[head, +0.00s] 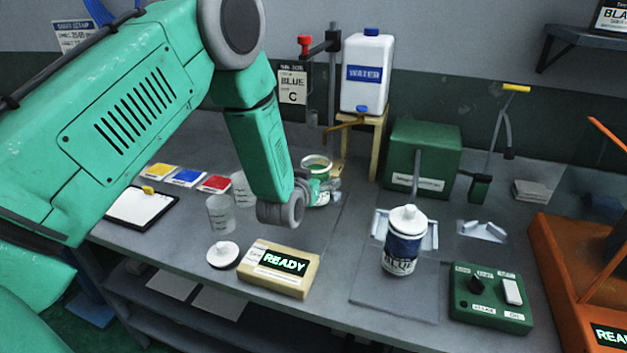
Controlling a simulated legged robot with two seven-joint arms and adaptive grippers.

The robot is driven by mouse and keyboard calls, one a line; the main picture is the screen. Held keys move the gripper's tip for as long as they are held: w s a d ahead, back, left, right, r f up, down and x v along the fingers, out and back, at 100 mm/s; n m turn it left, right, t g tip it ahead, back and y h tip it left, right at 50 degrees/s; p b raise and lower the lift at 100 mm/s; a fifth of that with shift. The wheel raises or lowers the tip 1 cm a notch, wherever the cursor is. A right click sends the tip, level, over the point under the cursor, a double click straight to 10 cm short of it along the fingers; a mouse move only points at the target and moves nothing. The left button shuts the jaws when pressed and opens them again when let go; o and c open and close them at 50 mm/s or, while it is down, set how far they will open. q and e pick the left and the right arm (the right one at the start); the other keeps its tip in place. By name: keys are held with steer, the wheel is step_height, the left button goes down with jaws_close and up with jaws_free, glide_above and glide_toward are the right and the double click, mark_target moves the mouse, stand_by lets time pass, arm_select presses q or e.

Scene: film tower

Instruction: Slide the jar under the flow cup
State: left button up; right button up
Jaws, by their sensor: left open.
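The jar (318,163) is an open round vessel with a green band and pale rim, standing on the grey bench. My left gripper (326,191) is at its near side, open. The wrist hides part of the fingers and the jar's lower left, so I cannot tell whether they touch it. The small grey flow cup (312,119) hangs from a dark stand, above and behind the jar in the picture. My right gripper is out of view.
A white tank (366,75) stands on a wooden stand behind. Clear beakers (220,214), a white lid (222,254) and a READY box (278,268) lie nearer. A BLUE bottle (403,240) and green control box (491,298) are right. Bare bench separates the jar and bottle.

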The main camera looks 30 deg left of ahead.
arm_select(q)
steer(key=v, duration=1.1)
steer(key=shift+s, duration=0.4)
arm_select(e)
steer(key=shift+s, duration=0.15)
arm_select(q)
steer(key=shift+d, duration=0.1)
